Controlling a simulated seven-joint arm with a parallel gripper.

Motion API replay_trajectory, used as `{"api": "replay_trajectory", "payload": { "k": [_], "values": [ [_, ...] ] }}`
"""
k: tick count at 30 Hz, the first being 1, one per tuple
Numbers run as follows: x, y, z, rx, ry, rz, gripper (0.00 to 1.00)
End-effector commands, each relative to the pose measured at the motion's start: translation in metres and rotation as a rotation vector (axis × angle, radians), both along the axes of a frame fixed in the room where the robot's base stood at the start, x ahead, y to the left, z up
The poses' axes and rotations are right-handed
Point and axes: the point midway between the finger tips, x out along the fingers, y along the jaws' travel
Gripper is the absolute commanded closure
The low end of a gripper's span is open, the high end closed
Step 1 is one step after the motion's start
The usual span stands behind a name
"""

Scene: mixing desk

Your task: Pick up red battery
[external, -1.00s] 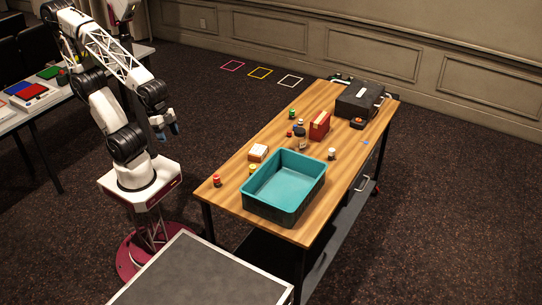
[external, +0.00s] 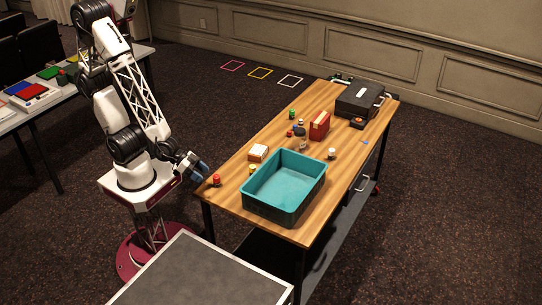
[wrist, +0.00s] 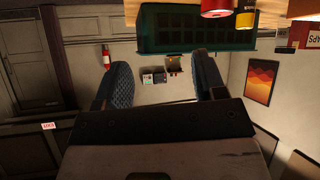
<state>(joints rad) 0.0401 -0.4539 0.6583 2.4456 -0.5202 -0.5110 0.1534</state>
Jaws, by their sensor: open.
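A small red cylinder (external: 216,180), which looks like the red battery, stands at the near left corner of the wooden table. It also shows at the top edge of the wrist view (wrist: 215,8), partly cut off. My gripper (external: 203,168) is just left of it in the external view, beside the table edge and apart from it. In the wrist view my two blue-grey fingers (wrist: 163,75) are spread wide with nothing between them. Another small red item (external: 289,133) stands farther back, too small to identify.
A teal bin (external: 314,190) takes up the table's near part. A yellow-marked cylinder (external: 252,168) and a white-topped box (external: 258,152) stand between it and the left edge. A red box (external: 319,125) and a black case (external: 358,98) are farther back.

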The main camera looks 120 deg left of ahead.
Motion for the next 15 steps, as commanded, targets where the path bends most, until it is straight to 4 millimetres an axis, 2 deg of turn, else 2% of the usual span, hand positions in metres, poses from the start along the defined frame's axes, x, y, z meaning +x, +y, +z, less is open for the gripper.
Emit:
{"api": "replay_trajectory", "payload": {
  "k": [1,6,15],
  "values": [
    [-0.003,0.005,-0.011,0.02,-0.016,0.027,0.36],
    [-0.012,0.025,-0.034,0.1,-0.086,0.118,0.36],
    [-0.025,0.042,-0.05,0.188,-0.147,0.196,0.36]
  ]
}}
